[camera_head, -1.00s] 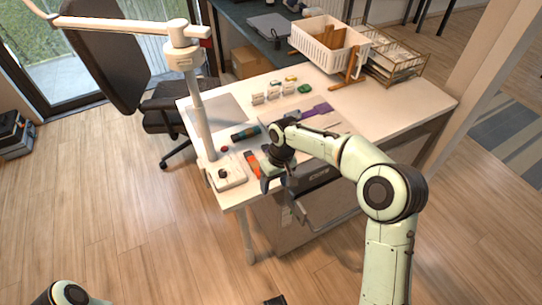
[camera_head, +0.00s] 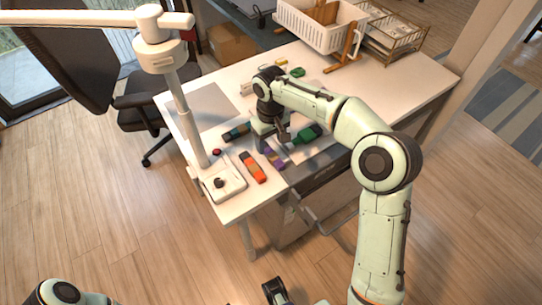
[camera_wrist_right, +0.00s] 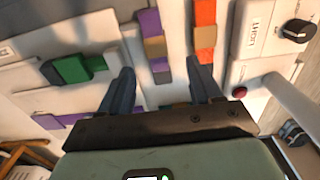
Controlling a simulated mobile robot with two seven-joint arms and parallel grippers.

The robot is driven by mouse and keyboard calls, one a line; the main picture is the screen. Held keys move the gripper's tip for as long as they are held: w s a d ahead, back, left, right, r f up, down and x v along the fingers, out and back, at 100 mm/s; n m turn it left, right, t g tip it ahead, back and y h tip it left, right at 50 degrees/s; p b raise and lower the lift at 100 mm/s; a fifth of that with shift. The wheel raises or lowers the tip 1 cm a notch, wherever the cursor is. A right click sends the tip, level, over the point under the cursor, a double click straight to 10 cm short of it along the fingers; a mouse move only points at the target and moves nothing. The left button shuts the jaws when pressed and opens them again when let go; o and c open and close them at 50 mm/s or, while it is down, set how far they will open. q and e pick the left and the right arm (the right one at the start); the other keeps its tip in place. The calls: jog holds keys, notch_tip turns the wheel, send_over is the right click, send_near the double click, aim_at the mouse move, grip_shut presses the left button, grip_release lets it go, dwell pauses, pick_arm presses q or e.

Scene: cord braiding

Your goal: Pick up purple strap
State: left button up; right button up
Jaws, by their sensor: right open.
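The purple strap (camera_wrist_right: 149,24), with tan and grey sections, lies flat on the white desk. In the head view (camera_head: 273,157) it lies just in front of my right gripper (camera_head: 270,138), beside the orange strap (camera_head: 252,167). In the right wrist view, the right gripper (camera_wrist_right: 156,85) is open and empty, its two fingers apart. The purple strap lies ahead of the gap, and the orange strap (camera_wrist_right: 205,35) shows beyond the right fingertip. How high the fingers are above the desk is unclear. My left gripper cannot be made out clearly.
A green-ended piece (camera_head: 307,134) lies right of the right gripper, and a teal roll (camera_head: 236,132) lies left. The lamp base (camera_head: 222,183) stands at the desk's left front. A white basket (camera_head: 318,30) stands at the back. The desk's right part is clear.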

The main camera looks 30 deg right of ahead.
aim_at(271, 153)
jog(key=shift+w+d+f+b, duration=0.15)
jog(key=shift+f+b, duration=0.1)
jog(key=shift+f, duration=1.3)
jog(key=shift+d+f+b, duration=0.1)
jog(key=shift+f+b, duration=0.1)
jog(key=shift+f, duration=1.35)
jog(key=c, duration=1.2)
